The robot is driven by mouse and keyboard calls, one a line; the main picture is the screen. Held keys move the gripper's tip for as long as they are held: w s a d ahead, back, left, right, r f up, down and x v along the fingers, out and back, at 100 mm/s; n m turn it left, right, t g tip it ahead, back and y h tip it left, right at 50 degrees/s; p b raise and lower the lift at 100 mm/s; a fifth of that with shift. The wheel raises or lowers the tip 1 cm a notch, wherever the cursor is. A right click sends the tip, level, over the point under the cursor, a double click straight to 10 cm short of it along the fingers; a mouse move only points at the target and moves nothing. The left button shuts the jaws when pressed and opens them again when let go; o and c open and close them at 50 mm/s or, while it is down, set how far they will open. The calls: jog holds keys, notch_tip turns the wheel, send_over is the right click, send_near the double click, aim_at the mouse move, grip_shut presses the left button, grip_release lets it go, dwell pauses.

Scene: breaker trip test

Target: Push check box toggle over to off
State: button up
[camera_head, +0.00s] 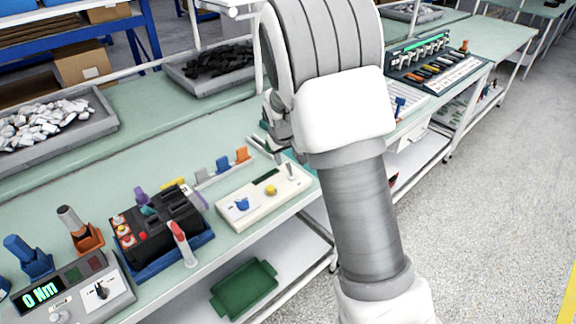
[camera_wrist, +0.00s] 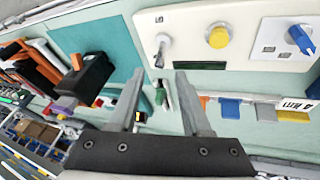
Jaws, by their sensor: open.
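The check box is a cream panel (camera_head: 262,199) on the green bench. It carries a blue knob (camera_head: 241,204), a yellow button (camera_head: 271,190) and a metal toggle (camera_head: 290,171) at its right end. In the wrist view the panel (camera_wrist: 215,75) fills the top right, with the toggle (camera_wrist: 162,46) near its left end, its lever slanting. My gripper (camera_head: 265,147) is just behind the panel's far right end. In the wrist view my gripper (camera_wrist: 158,80) is open, fingers apart, pointing toward the toggle's end of the panel without touching the toggle. My arm hides the bench beyond.
Coloured tags on a rail (camera_head: 222,166) stand behind the panel. A black device in a blue tray (camera_head: 160,230) and a torque tester (camera_head: 70,290) are to the left. A dark rack (camera_head: 432,62) is at the right. A green tray (camera_head: 244,289) lies on the lower shelf.

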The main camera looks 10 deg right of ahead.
aim_at(288, 164)
jog(key=x, duration=0.7)
grip_shut()
